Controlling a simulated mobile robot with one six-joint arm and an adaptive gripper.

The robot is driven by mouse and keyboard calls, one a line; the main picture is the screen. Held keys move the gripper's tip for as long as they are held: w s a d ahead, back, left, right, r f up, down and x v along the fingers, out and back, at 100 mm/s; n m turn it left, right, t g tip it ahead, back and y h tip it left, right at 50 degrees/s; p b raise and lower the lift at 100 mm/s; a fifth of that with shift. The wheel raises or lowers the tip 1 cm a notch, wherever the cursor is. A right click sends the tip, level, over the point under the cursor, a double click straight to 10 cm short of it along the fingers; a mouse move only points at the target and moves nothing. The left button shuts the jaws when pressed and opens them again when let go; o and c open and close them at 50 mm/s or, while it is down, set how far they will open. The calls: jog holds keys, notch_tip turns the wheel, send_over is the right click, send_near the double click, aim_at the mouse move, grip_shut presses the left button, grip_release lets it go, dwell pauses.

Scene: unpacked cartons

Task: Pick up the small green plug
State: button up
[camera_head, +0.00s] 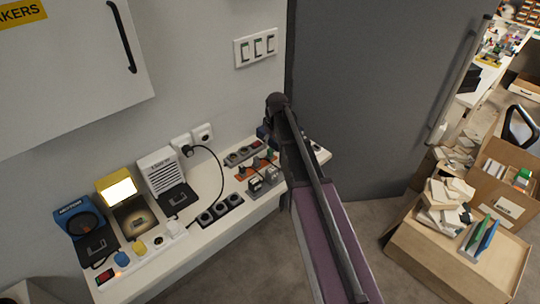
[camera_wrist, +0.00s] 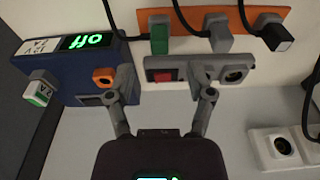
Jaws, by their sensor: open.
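A small green plug (camera_wrist: 159,38) shows at the top of the wrist view, upright at the orange strip (camera_wrist: 185,20), with a dark cord above it. A white plug with a green face (camera_wrist: 38,92) sits at the left end of a blue box (camera_wrist: 75,72) with a lit green "off" display. My gripper (camera_wrist: 164,88) is open and empty, its fingers apart below the green plug, in front of a grey socket strip (camera_wrist: 190,65) with a red switch. Whether the fingers touch anything, I cannot tell. In the head view my arm hides much of this area.
A grey plug (camera_wrist: 218,38) and a black-and-white plug (camera_wrist: 278,38) with cords are beside the green one. A white socket block (camera_wrist: 280,148) is at lower right. In the head view, a black socket strip (camera_head: 220,210) and chargers stand on the white shelf (camera_head: 165,262); cartons (camera_head: 450,262) stand right.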

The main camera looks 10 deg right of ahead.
aim_at(270, 149)
dwell(0.3)
jog(key=shift+w+a+f+b, duration=0.1)
jog(key=shift+w+f+b, duration=0.1)
jog(key=shift+f+b, duration=1.1)
jog(key=shift+w+a+f+b, duration=0.1)
jog(key=shift+w+f+b, duration=0.05)
jog(key=shift+f+b, duration=1.15)
jog(key=shift+c, duration=0.2)
grip_shut()
